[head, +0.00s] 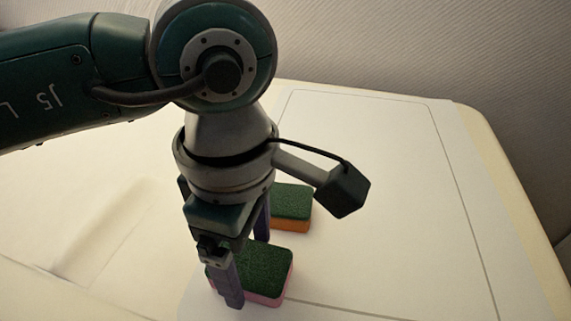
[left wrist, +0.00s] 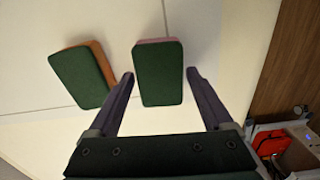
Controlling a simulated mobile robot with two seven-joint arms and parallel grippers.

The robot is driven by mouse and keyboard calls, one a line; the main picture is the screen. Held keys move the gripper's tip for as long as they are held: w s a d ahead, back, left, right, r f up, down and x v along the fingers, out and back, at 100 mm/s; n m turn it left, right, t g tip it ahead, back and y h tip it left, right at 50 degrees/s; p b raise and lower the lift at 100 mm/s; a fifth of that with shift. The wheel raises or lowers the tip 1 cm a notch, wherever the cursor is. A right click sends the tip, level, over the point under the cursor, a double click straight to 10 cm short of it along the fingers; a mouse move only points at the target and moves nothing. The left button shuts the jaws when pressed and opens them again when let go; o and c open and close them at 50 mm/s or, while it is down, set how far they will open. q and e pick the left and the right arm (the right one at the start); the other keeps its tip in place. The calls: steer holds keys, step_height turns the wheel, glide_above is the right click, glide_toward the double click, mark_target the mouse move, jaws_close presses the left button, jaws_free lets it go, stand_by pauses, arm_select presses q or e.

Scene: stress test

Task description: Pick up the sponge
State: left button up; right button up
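A sponge with a dark green top and pink body (head: 267,269) lies on the white table mat in the head view. A second sponge, green over orange (head: 291,205), lies behind it. My left gripper (head: 248,270) points down, open, with one finger on each side of the pink sponge. In the left wrist view the pink sponge (left wrist: 158,75) shows between the spread fingers, with a gap at each side. The orange sponge (left wrist: 82,74) lies outside, left of the left finger. My right gripper is in neither view.
The white table (head: 390,190) is clear to the right of the sponges, with its rounded edge (head: 500,170) beyond. A textured wall (head: 400,50) stands behind. In the left wrist view a red object (left wrist: 270,141) shows at lower right, beyond the table edge.

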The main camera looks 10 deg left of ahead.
mark_target(249, 262)
arm_select(q)
steer(key=c, duration=1)
step_height(249, 262, up, 20)
steer(key=p, duration=0.3)
steer(key=shift+p, duration=0.4)
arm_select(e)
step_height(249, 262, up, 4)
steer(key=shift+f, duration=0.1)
